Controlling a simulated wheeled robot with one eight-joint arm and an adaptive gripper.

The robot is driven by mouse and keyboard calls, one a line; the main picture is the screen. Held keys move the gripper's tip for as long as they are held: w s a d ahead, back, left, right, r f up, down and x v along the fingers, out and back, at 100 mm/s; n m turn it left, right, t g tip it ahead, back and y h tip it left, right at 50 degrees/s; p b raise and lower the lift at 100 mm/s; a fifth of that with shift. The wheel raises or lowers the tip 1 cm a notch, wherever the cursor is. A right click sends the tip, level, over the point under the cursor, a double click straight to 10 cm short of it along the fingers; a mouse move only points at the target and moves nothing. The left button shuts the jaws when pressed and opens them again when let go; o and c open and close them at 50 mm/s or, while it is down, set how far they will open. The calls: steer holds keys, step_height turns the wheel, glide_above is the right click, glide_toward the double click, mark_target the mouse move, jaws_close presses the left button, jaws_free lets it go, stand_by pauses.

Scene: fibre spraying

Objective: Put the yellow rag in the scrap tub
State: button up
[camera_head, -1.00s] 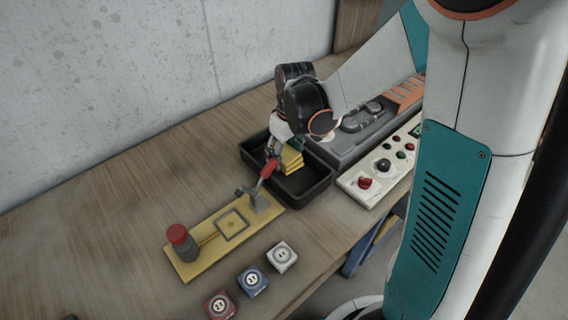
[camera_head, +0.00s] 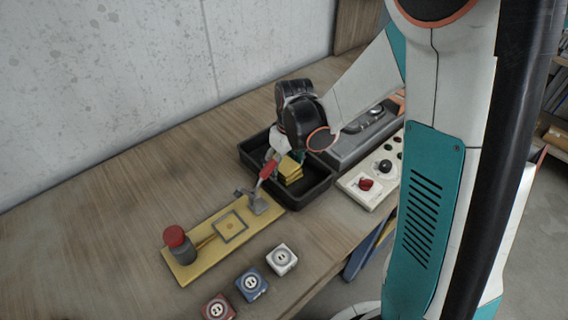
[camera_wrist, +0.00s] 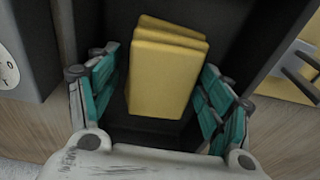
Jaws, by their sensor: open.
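The yellow rag (camera_head: 290,168) is a folded, layered block lying in the black tub (camera_head: 318,196). In the wrist view the rag (camera_wrist: 163,72) stands between my two teal fingers, with a dark gap on each side. My gripper (camera_wrist: 160,105) is open around the rag and does not visibly press on it. In the head view my gripper (camera_head: 281,155) reaches down into the tub from above and partly hides the rag.
A yellow plate (camera_head: 200,250) with a red-capped post (camera_head: 178,243) and a red-handled clamp (camera_head: 262,190) lies left of the tub. A button panel (camera_head: 368,184) and a grey console (camera_head: 365,135) stand to the right. Red, blue and white blocks (camera_head: 251,284) line the front. The left table is clear.

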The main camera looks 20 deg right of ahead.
mark_target(288, 166)
step_height(288, 166, up, 12)
steer(key=s+p, duration=0.1)
steer(key=p, duration=0.3)
steer(key=shift+s+d, duration=0.15)
steer(key=shift+d, duration=0.2)
steer(key=shift+r, duration=0.1)
